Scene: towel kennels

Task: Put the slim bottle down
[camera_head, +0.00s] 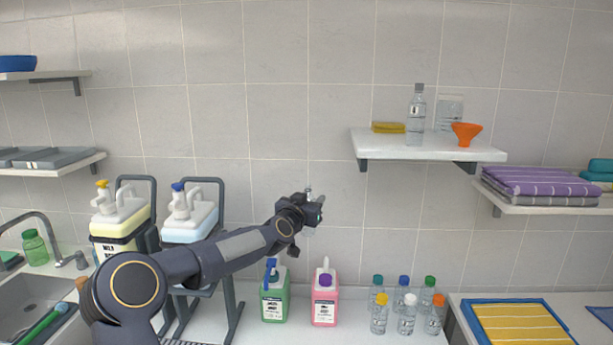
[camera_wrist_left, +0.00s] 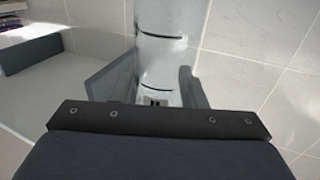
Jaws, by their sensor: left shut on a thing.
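My left gripper (camera_head: 307,211) is in the air in front of the tiled wall, above the counter and to the left of the middle shelf. It is shut on a slim clear bottle, whose top (camera_head: 308,190) just shows above the jaws. In the left wrist view the bottle (camera_wrist_left: 165,45) runs up between the two fingers; its far end is cut off by the frame. A similar tall clear bottle (camera_head: 416,118) with a grey cap stands upright on the middle shelf (camera_head: 430,149). My right gripper is not in view.
Below the gripper, a green jug (camera_head: 275,298) and a pink jug (camera_head: 325,302) stand on the counter (camera_head: 350,328). Several small capped bottles (camera_head: 407,318) stand right of them. A yellow cloth (camera_head: 388,128) and an orange funnel (camera_head: 466,133) are on the middle shelf.

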